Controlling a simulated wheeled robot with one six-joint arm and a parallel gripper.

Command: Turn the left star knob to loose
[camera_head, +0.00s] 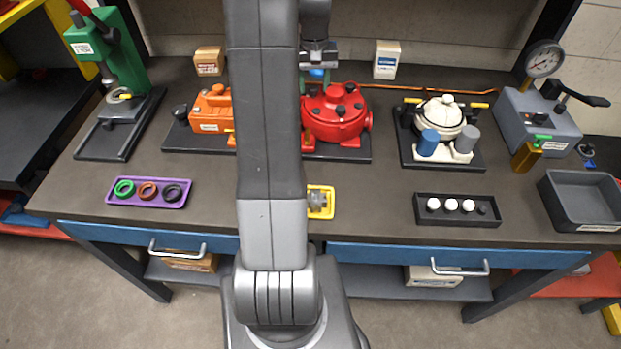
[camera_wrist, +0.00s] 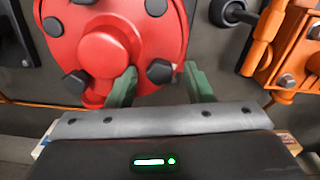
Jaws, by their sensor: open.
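A red round housing (camera_head: 322,122) stands right of my arm in the head view and fills the left of the wrist view (camera_wrist: 108,50). Several black knobs sit around its face. One black knob (camera_wrist: 159,71), with an angular outline, lies between the green fingers of my gripper (camera_wrist: 161,77) in the wrist view. The fingers are open, one on each side of it, and I see gaps beside it. Whether the fingertips reach down to its height I cannot tell. In the head view my gripper (camera_head: 316,83) is above the back left of the red housing, partly hidden by my arm.
An orange housing (camera_head: 211,108) stands left of the red one and shows at the right of the wrist view (camera_wrist: 290,55). A cream housing (camera_head: 440,112) with blue and grey cylinders stands to the right. A copper pipe (camera_head: 420,89) runs behind. My arm hides part of the bench.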

